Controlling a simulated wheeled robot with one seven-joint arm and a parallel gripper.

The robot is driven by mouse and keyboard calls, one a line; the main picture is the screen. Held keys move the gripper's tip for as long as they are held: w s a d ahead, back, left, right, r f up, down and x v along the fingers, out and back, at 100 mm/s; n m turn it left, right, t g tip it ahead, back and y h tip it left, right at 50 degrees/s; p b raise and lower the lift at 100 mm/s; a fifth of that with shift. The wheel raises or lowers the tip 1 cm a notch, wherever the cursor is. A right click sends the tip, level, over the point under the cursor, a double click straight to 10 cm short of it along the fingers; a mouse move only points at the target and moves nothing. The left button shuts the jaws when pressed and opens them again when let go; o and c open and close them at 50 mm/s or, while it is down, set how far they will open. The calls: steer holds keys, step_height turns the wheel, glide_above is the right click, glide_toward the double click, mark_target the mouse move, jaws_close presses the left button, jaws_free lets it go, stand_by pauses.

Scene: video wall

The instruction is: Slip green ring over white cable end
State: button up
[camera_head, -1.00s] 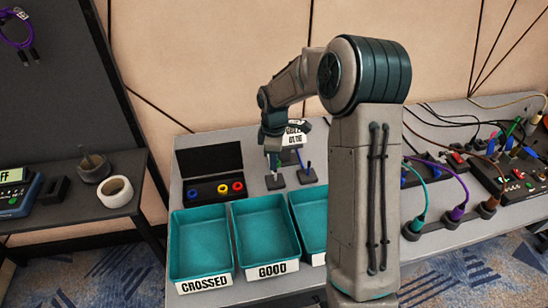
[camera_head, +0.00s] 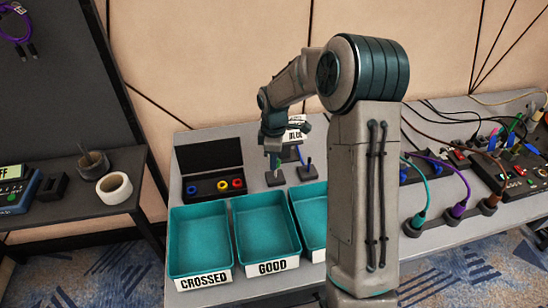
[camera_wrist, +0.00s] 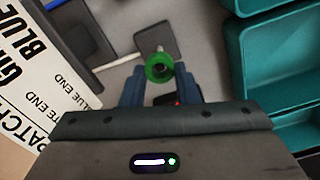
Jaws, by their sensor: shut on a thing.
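My gripper (camera_wrist: 160,88) is shut on the green ring (camera_wrist: 159,68), which sits between its two blue-grey fingertips in the wrist view. Something pale and narrow shows just above the ring's upper edge, over a dark square stand base (camera_wrist: 157,30). I cannot tell whether the ring is around that piece or only in front of it. In the head view my gripper (camera_head: 273,150) points down above the small dark stands (camera_head: 275,178); the ring is too small to make out there. A white rod-like piece (camera_wrist: 95,32), possibly cable, shows left of the base.
A label card (camera_wrist: 45,75) with "BLUE END" lies left in the wrist view. An open black case (camera_head: 212,178) holds blue, red and yellow rings. Teal bins (camera_head: 203,240) line the front. Plugged cables and boxes crowd the table's right (camera_head: 460,190).

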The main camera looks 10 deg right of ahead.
steer(key=shift+f, duration=0.15)
steer(key=shift+f+b, duration=0.35)
steer(key=shift+f, duration=0.2)
steer(key=o, duration=1)
step_height(320, 180, up, 14)
steer(key=shift+p, duration=0.3)
